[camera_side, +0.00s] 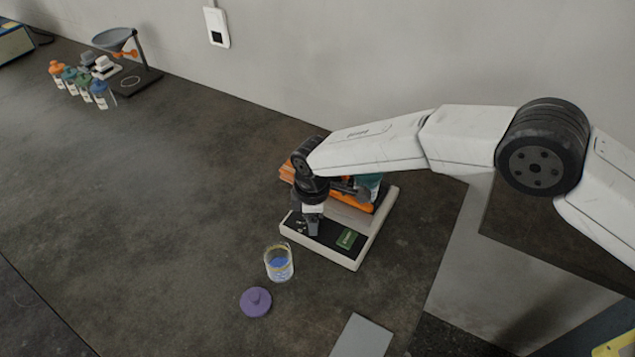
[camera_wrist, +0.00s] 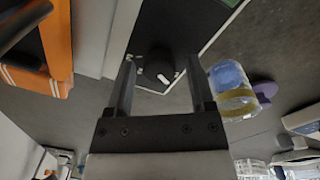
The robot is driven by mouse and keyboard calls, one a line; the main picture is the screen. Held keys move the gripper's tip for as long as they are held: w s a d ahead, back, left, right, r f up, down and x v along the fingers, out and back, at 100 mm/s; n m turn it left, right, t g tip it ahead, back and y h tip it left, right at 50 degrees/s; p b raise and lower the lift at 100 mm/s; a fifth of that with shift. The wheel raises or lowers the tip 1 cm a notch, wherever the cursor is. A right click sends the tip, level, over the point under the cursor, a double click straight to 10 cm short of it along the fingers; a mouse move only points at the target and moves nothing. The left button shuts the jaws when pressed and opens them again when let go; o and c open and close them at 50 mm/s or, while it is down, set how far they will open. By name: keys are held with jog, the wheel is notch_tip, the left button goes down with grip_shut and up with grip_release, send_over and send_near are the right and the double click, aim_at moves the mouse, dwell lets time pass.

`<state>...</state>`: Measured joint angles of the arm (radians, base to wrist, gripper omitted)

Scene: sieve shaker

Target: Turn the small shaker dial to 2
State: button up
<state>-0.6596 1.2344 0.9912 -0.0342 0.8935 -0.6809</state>
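The small shaker (camera_side: 372,232) is a white-framed unit with a black front panel and a green display (camera_side: 347,239). Its dial (camera_wrist: 158,64) is a dark round knob with a white pointer mark in the wrist view. My gripper (camera_side: 312,232) points down over the left part of the panel and hides the dial in the side view. In the wrist view my gripper (camera_wrist: 159,75) is open, with one finger on each side of the dial. I cannot tell whether the fingers touch it. The numbers around the dial are not readable.
A clear jar (camera_side: 279,263) with a blue and yellow band stands just in front of the shaker. A purple lid (camera_side: 256,301) lies near it. An orange part (camera_side: 288,172) sits behind the panel. Several bottles and a funnel stand (camera_side: 140,78) are far left. The middle bench is clear.

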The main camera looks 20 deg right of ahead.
grip_shut()
jog(key=shift+m, duration=0.3)
jog(key=m, duration=1.1)
jog(key=shift+m, duration=0.3)
jog(key=shift+w+m, duration=0.1)
jog(key=shift+m, duration=1.7)
